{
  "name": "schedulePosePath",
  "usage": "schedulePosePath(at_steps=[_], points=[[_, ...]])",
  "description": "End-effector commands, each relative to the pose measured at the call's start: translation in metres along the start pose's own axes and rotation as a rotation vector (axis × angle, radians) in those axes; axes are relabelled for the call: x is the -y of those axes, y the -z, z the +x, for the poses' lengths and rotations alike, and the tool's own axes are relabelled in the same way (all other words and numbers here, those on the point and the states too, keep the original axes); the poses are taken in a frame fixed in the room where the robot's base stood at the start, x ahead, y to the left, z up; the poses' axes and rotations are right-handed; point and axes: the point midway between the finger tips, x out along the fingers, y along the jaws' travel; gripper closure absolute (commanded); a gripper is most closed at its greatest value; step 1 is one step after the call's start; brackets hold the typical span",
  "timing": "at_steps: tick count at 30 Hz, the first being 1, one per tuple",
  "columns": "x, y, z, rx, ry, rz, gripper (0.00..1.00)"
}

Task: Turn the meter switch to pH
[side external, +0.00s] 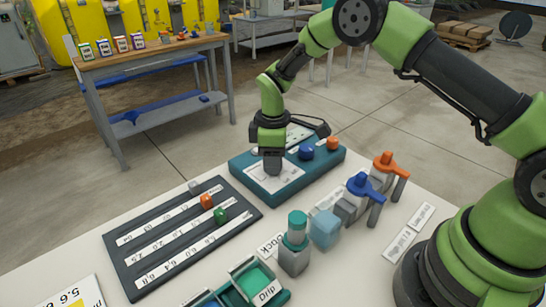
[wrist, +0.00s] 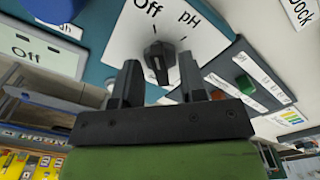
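The meter switch is a black knob (wrist: 158,60) on a white plate (wrist: 118,38) in the wrist view, with "Off" and "pH" printed beyond it. The knob's ridge runs roughly up and down the picture, nearer in line with the "Off" tick than the "pH" tick; a small pale mark shows on it. My gripper (wrist: 160,72) is open, one finger on each side of the knob; contact is not clear. In the side view my gripper (side external: 272,167) points down over the white plate of the teal box (side external: 240,178) and hides the knob.
The teal box also carries a blue knob (side external: 306,151) and an orange knob (side external: 333,143). A dark slider board (side external: 130,252) with coloured pegs lies left. Blue (side external: 366,185) and orange (side external: 388,163) valve handles stand right. A teal-capped cylinder (side external: 296,240) stands in front.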

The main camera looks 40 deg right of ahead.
Motion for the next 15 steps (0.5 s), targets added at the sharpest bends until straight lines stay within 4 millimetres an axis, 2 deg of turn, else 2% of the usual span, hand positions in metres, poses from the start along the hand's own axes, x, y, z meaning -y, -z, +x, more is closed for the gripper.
schedulePosePath(at_steps=[5, 9, 10, 15], points=[[0.0, 0.0, -0.0002, 0.0, 0.0, 0.0, 0.64], [0.0, 0.0, -0.0003, 0.0, 0.0, 0.001, 0.96], [0.0, 0.0, -0.0003, 0.0, 0.0, 0.0, 1.0], [-0.0002, -0.0001, -0.0004, 0.0, 0.0, 0.002, 1.0]])
